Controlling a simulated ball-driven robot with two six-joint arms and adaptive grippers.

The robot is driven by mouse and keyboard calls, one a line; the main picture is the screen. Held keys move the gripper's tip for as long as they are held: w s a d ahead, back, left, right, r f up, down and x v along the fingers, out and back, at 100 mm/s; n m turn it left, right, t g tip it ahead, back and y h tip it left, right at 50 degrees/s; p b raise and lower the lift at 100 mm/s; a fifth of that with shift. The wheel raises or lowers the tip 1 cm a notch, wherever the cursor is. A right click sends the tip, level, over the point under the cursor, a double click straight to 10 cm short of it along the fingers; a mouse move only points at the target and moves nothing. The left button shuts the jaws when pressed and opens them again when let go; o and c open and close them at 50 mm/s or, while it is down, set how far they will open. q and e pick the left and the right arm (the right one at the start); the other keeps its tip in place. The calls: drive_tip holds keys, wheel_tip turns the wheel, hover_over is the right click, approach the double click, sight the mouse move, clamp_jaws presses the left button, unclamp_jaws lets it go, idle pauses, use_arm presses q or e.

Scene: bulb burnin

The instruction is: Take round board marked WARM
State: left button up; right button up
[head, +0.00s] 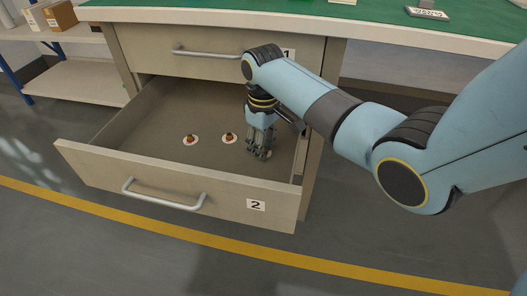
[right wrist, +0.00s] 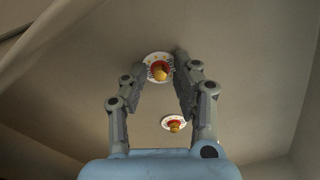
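Two small round white boards with an amber, bulb-like part on each lie on the floor of the open drawer: a left board (head: 186,143) and a right board (head: 224,140). My right gripper (head: 259,152) points down into the drawer, just right of the right board. In the right wrist view it is open (right wrist: 160,76), with one round board (right wrist: 151,58) lying between and beyond its fingertips. Another round board (right wrist: 165,124) lies lower in that view. Print on the rims is too small to read, so I cannot tell which is marked WARM. My left gripper is out of view.
The open drawer (head: 165,190) carries a label 2 and a front handle. A shut drawer (head: 150,45) marked 1 is above it, under a green-topped bench (head: 220,15). A shelf with boxes (head: 55,16) stands at left. The drawer's left part is clear.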

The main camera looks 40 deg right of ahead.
drive_tip(key=c, duration=0.4)
drive_tip(key=shift+c, duration=0.2)
drive_tip(key=shift+r, duration=0.25)
wheel_tip(320, 180, up, 3)
drive_tip(key=shift+f+p, duration=0.1)
drive_tip(key=shift+p, duration=0.8)
use_arm(q)
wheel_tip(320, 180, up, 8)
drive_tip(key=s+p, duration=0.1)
drive_tip(key=p, duration=0.7)
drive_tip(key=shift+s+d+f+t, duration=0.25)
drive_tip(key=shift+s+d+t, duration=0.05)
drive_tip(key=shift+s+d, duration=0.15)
use_arm(e)
wheel_tip(320, 180, up, 11)
